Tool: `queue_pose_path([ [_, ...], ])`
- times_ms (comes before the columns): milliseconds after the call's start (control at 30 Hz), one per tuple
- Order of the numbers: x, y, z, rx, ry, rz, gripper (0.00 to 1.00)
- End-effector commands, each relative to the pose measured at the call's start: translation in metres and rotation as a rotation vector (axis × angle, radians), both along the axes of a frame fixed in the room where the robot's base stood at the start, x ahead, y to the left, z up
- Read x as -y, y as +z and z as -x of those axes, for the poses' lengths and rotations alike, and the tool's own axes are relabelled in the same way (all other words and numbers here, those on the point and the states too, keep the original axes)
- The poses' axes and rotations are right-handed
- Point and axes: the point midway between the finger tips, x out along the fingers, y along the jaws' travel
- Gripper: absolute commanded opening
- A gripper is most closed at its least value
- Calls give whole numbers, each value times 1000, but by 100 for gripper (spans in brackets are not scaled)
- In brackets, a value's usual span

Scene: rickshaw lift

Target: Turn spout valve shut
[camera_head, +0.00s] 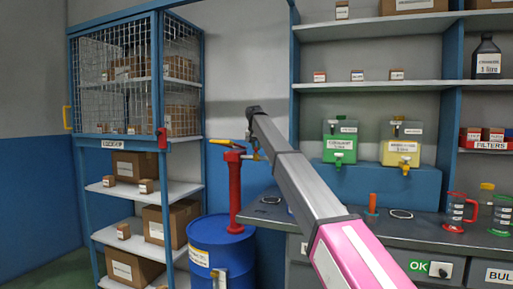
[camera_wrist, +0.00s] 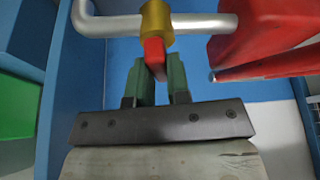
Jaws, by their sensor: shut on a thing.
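A red hand pump (camera_head: 235,190) stands upright on a blue drum (camera_head: 222,245), left of the grey counter. In the wrist view its red body (camera_wrist: 265,30) fills the upper right. A bent grey spout pipe (camera_wrist: 205,23) runs across the top and carries a brass valve collar (camera_wrist: 157,18). A short red valve lever (camera_wrist: 155,58) sticks out from the collar toward me, crosswise to the pipe in the picture. My gripper (camera_wrist: 157,75) has its green fingers on both sides of this lever, shut on it. In the head view, my gripper (camera_head: 252,142) is small beside the pump top.
A shelf rack (camera_head: 118,187) with cartons and a mesh cage stands left of the drum. The counter (camera_head: 330,228) at right holds measuring jugs (camera_head: 457,210). Green (camera_head: 341,142) and yellow (camera_head: 401,142) tanks sit on a blue ledge behind it.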

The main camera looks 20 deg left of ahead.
Motion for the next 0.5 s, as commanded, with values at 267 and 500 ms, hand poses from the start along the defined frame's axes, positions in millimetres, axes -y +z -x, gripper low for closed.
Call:
queue_pose_path([
  [267, -1, 0, 0, -2, -154, 0, 0],
  [500, -1, 0, 0, -2, -213, -1, 0],
])
